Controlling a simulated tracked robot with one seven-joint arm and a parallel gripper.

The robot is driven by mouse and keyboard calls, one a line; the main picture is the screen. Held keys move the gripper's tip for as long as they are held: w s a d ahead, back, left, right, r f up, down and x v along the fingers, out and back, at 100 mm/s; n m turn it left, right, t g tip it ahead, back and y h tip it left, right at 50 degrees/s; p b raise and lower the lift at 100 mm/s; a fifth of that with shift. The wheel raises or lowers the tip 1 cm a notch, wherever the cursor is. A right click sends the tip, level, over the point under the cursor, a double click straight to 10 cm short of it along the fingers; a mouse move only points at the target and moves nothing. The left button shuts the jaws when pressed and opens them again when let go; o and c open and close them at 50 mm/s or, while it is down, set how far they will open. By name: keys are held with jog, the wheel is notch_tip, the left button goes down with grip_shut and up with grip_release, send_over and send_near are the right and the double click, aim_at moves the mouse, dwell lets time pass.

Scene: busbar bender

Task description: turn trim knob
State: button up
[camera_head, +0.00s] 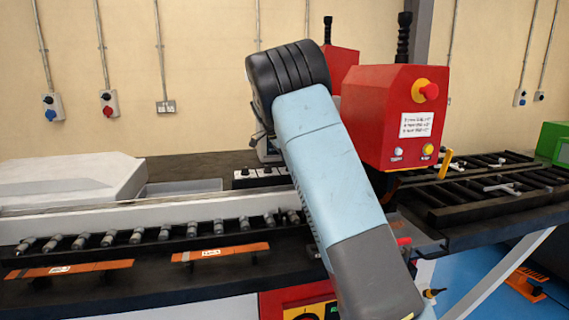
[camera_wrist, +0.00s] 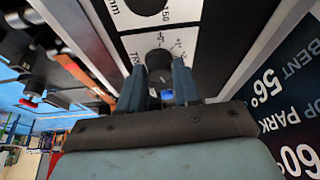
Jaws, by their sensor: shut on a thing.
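The trim knob (camera_wrist: 158,58) is a dark round knob on a white panel plate (camera_wrist: 150,42) with scale marks and partly cut-off lettering, at the top middle of the wrist view. My gripper (camera_wrist: 161,76) has its two blue-grey fingers on either side of the knob, shut on it. A small blue spot (camera_wrist: 167,95) shows between the fingers below the knob. Part of the knob is hidden by the fingers. In the head view a row of dark knobs on a white panel (camera_head: 262,173) stands left of my arm, which hides my gripper there.
A red machine head (camera_head: 387,115) with a red stop button (camera_head: 429,91) stands right of my arm. A dark display (camera_wrist: 285,110) with angle readings is at the right of the wrist view. A roller bed (camera_head: 140,240) with copper strips (camera_head: 220,253) runs along the left.

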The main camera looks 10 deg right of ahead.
jog(key=shift+a+f+m+g, duration=0.1)
jog(key=shift+m+g, duration=0.2)
jog(key=shift+m, duration=0.3)
jog(key=o, duration=1)
jog(key=v, duration=1.3)
jog(key=shift+w+a+r, duration=0.1)
jog(key=shift+w+r, duration=0.05)
jog(key=shift+r, duration=0.2)
